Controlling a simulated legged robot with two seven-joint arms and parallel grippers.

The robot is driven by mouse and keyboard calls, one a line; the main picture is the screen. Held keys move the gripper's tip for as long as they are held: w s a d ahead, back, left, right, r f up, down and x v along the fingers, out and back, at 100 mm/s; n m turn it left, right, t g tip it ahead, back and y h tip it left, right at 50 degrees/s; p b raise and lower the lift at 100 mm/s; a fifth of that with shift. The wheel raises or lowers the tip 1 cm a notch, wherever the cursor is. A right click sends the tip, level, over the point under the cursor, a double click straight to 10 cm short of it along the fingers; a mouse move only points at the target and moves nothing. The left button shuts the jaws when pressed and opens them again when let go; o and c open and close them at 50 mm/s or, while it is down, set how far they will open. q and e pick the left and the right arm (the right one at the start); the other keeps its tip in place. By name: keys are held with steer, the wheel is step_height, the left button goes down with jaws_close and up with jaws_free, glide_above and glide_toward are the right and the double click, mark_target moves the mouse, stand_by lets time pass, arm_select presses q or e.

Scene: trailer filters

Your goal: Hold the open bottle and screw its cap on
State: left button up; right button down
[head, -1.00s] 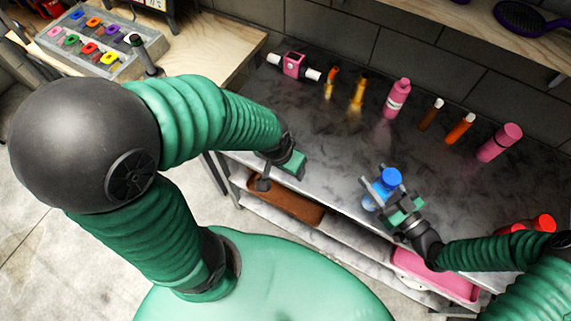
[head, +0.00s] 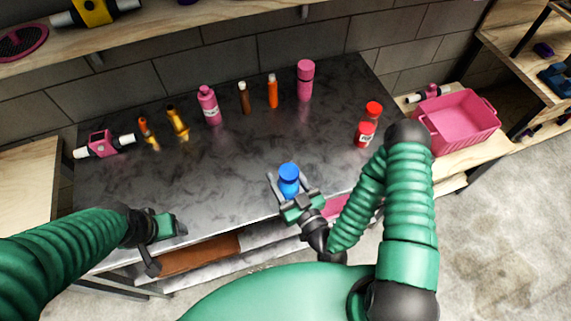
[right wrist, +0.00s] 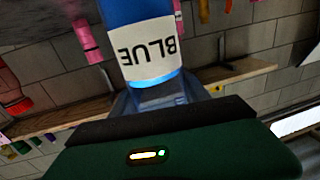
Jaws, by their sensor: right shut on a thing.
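A blue bottle (head: 289,188) is held upright between the fingers of my right gripper (head: 291,190), near the bench's front edge. Its top (head: 288,171) is round and blue; I cannot tell whether this is a cap on the bottle. In the right wrist view the bottle (right wrist: 125,12) carries a white label (right wrist: 148,48) reading BLUE, and its top is out of frame. My left gripper (head: 168,230) is empty at the bench's front left edge, apart from the bottle; its finger opening is unclear. I cannot make out a separate loose cap.
Along the back of the dark bench (head: 230,160) stand a pink bottle (head: 209,106), a brown one (head: 244,98), an orange one (head: 272,92) and a pink cylinder (head: 305,82). A pink bin (head: 458,124) is beyond. The bench middle is clear.

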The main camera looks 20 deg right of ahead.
steer(key=w+d+b, duration=0.2)
steer(key=w+b, duration=0.1)
steer(key=w, duration=0.4)
steer(key=w+d+f+b, duration=0.1)
steer(key=w+d+b, duration=0.1)
steer(key=w, duration=0.5)
steer(key=shift+w+f+b, duration=0.2)
steer(key=shift+w+b, duration=0.2)
steer(key=shift+b, duration=0.15)
steer(key=shift+a, duration=0.1)
steer(key=f, duration=0.3)
steer(key=shift+w+f, duration=0.35)
steer(key=shift+f, duration=0.05)
steer(key=c, duration=0.6)
jaws_free()
